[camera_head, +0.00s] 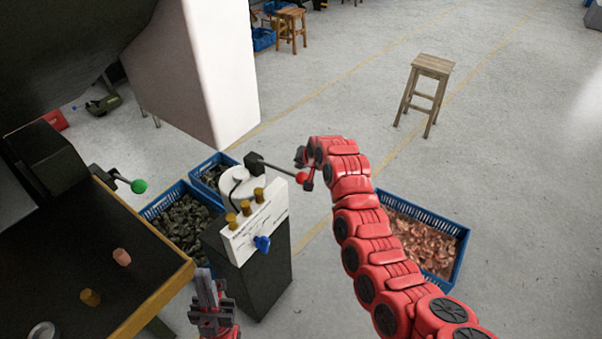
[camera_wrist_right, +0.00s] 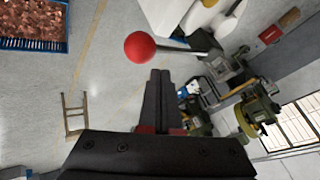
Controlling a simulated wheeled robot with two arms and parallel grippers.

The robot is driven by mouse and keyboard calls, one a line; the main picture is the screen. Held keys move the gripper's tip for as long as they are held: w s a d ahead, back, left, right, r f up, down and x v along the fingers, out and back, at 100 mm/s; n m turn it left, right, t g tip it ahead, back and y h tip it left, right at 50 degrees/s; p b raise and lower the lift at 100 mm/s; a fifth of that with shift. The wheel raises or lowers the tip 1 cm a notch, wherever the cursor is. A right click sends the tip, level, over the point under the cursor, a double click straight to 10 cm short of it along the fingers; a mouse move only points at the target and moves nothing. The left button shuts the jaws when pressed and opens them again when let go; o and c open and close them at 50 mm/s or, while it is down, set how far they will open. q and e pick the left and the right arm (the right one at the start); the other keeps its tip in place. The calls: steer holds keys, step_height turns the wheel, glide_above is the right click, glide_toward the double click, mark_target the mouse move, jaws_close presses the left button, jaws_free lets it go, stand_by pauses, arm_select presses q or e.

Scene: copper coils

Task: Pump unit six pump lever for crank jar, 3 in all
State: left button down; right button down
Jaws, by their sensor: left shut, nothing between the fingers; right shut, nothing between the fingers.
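The pump unit (camera_head: 262,277) is a dark cabinet with a white panel (camera_head: 255,226) carrying brass knobs and a blue handle. Its pump lever (camera_head: 275,168) sticks out to the right from a black block and ends in a red ball (camera_head: 302,178). My right gripper (camera_head: 308,182) is shut and empty at the ball; in the head view they overlap, so contact cannot be told. In the right wrist view the red ball (camera_wrist_right: 140,47) shows just beyond and left of the shut fingertips (camera_wrist_right: 160,72). My left gripper (camera_head: 207,285) is shut and empty, left of the cabinet. I cannot identify a crank jar.
A dark table (camera_head: 150,305) with a wooden edge stands at left; a green-knobbed lever (camera_head: 138,186) is above it. Blue crates hold dark scrap (camera_head: 180,228) and copper pieces (camera_head: 425,240). A stool (camera_head: 432,66) stands far back on open floor.

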mark_target(303, 177)
stand_by(0.3)
steer(key=shift+f+b, duration=0.45)
steer(key=shift+f, duration=0.05)
steer(key=shift+s+d+f+b, duration=0.15)
steer(key=shift+f+b, duration=0.4)
steer(key=shift+f, duration=0.5)
steer(key=shift+s+d+f+b, duration=0.1)
steer(key=shift+f+b, duration=0.4)
steer(key=shift+f, duration=0.6)
steer(key=shift+s+d+f+b, duration=0.15)
steer(key=shift+f+b, duration=0.4)
steer(key=shift+f, duration=0.5)
stand_by(2.3)
steer(key=shift+r, duration=0.1)
stand_by(0.4)
steer(key=shift+w+r, duration=0.1)
steer(key=shift+r, duration=1.1)
steer(key=shift+w+a+r, duration=0.1)
steer(key=shift+r, duration=0.7)
steer(key=shift+w+a+r, duration=0.15)
steer(key=shift+r, duration=0.6)
steer(key=shift+w+a+r, duration=0.1)
steer(key=shift+r, duration=0.7)
